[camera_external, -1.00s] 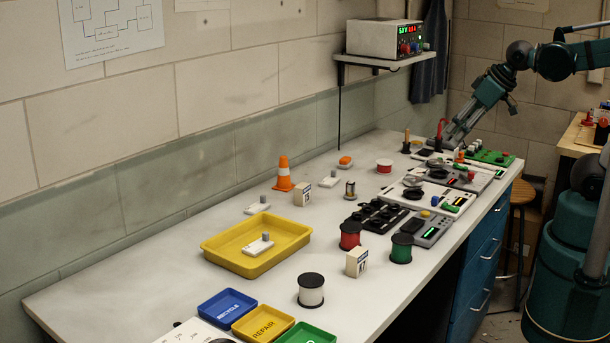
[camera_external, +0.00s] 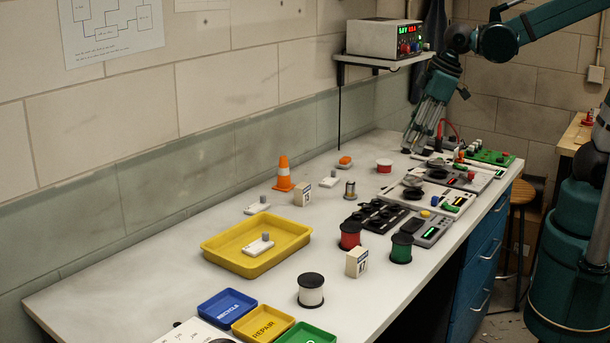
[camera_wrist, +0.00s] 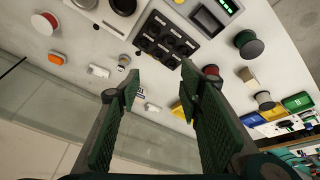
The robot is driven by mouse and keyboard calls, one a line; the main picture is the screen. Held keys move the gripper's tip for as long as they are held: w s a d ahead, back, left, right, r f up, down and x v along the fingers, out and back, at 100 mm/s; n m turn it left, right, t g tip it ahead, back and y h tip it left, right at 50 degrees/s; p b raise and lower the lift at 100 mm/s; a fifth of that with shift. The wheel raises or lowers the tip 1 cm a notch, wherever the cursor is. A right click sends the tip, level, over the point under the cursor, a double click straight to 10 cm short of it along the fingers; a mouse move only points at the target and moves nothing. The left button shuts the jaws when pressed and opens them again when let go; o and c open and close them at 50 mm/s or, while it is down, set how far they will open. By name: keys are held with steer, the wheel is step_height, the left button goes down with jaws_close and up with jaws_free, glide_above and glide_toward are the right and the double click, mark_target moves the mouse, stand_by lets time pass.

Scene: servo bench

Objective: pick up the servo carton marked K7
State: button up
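Two small cream cartons with printed labels stand upright on the bench. The far carton (camera_external: 302,195) is beside the traffic cone; the near carton (camera_external: 356,263) is in front of the red and green spools. The labels are too small to read surely, so I cannot tell which one is K7. My gripper (camera_external: 412,150) is over the far end of the bench, well apart from both cartons. In the wrist view my gripper (camera_wrist: 158,76) has its fingers wide apart with nothing held. The near carton also shows there (camera_wrist: 246,75), right of the fingers.
A yellow tray (camera_external: 225,250) holds a small white servo-like part. The orange cone (camera_external: 283,174), red spool (camera_external: 350,235), green spool (camera_external: 401,249) and white spool (camera_external: 311,290) stand around the cartons. A shelf with a power supply (camera_external: 384,39) juts from the wall.

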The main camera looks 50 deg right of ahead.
steer(key=w+a+f+n+g+p, duration=0.1)
steer(key=a+f+n+p, duration=0.15)
steer(key=a, duration=0.55)
steer(key=w+a+f+n+g+p, duration=0.1)
steer(key=a+f+n, duration=0.15)
steer(key=a, duration=0.65)
steer(key=n+g+h+p, duration=0.1)
steer(key=n+g+p, duration=0.1)
steer(key=n, duration=0.3)
glide_above(358, 252)
steer(key=f, duration=0.7)
steer(key=shift+w+d, duration=0.2)
steer(key=shift+d, duration=0.1)
steer(key=shift+s+a+f+n, duration=0.25)
steer(key=shift+a+f+n, duration=0.05)
steer(key=shift+a+f, duration=0.15)
steer(key=shift+f, duration=1.25)
steer(key=shift+f, duration=0.1)
steer(key=shift+d+f, duration=0.1)
steer(key=shift+f, duration=2.4)
